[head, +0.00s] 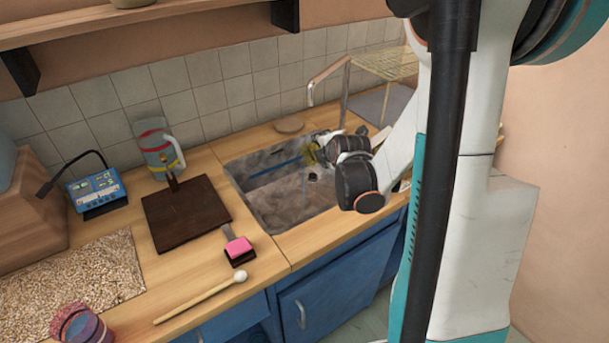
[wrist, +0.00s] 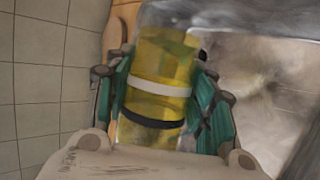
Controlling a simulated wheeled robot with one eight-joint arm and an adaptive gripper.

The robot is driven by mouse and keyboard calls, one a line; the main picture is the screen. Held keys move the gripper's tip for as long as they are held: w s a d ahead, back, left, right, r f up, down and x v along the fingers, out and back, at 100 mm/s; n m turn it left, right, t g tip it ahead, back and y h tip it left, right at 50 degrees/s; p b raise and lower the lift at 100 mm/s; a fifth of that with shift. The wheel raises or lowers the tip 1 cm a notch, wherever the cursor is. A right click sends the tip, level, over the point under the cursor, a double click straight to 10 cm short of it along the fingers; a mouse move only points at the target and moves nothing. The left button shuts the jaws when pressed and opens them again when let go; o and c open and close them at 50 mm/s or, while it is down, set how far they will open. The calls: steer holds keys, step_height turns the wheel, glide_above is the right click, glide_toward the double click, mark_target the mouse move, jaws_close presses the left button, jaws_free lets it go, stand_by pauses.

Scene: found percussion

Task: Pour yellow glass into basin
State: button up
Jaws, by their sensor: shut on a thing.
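The yellow glass (wrist: 163,60) is see-through, with a white band and a black band around it. In the wrist view it sits between the teal fingers of my gripper (wrist: 165,85), which is shut on it. In the head view the yellow glass (head: 310,154) is small, partly hidden by my gripper (head: 322,150), and held over the grey stone basin (head: 262,202). It looks tilted, but its exact angle is unclear. A faint thin streak shows below it; I cannot tell whether it is liquid. The basin (wrist: 262,95) also shows right of the glass in the wrist view.
A metal faucet (head: 328,72) and wire rack (head: 388,63) stand behind the basin. A blue rod (head: 275,169) lies across the basin. A dark board (head: 185,214), banded pitcher (head: 157,155), pink-and-black brush (head: 238,247) and mallet (head: 200,298) are on the counter at left.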

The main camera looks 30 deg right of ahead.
steer(key=shift+a+r+h, duration=0.1)
steer(key=shift+r+h, duration=0.1)
steer(key=shift+h, duration=0.1)
steer(key=shift+d+f+m+y+p, duration=0.4)
steer(key=shift+d+f+y, duration=0.1)
steer(key=shift+y, duration=0.3)
steer(key=shift+w+d+f+m+g+y, duration=0.1)
steer(key=shift+d+f+m+g+y, duration=0.35)
steer(key=shift+d+f+y, duration=0.35)
steer(key=shift+a+f+m+y, duration=0.1)
steer(key=shift+f+m+y, duration=0.15)
steer(key=shift+y, duration=0.15)
step_height(320, 180, down, 4)
steer(key=d+m+y+b, duration=0.1)
steer(key=m+y+b, duration=0.15)
steer(key=y, duration=0.35)
step_height(320, 180, up, 7)
steer(key=d+m+y, duration=0.2)
steer(key=m+y, duration=0.1)
steer(key=shift+w+d+f+y, duration=0.2)
steer(key=shift+w+d+y, duration=0.05)
steer(key=shift+y, duration=0.05)
